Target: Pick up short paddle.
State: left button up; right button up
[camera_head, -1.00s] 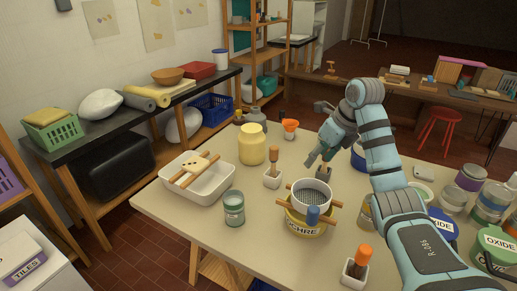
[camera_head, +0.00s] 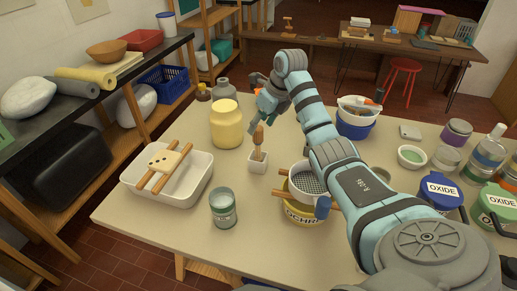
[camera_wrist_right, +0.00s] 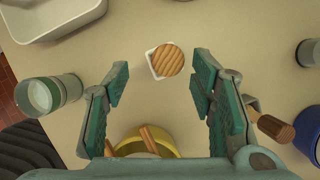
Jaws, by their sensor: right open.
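An upright wooden handle (camera_head: 258,138) stands in a small white square holder (camera_head: 258,162) near the middle of the table; I take it to be the short paddle, its lower end hidden in the holder. In the right wrist view its round ribbed top (camera_wrist_right: 168,60) shows end-on inside the white holder (camera_wrist_right: 152,66). My right gripper (camera_head: 257,117) is open and empty, just above and behind the handle. In the wrist view its teal fingers (camera_wrist_right: 160,83) stand apart on either side, with the handle top slightly beyond the fingertips, between them. My left gripper is not in view.
A yellow jar (camera_head: 226,126) stands left of the holder, and a white basin (camera_head: 200,188) with sticks lies farther left. A glass jar (camera_head: 223,208) is in front. A sieve (camera_head: 300,180) over a yellow ochre tub is to the right, under my arm.

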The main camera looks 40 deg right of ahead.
aim_at(260, 128)
jog(key=x, duration=0.4)
jog(key=d+x, duration=0.1)
jog(key=x, duration=0.1)
jog(key=shift+f, duration=0.2)
jog(key=shift+s+r, duration=0.1)
jog(key=shift+s, duration=0.05)
jog(key=shift+c, duration=1.2)
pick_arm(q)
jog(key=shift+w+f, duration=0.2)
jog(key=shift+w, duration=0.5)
pick_arm(e)
grip_shut()
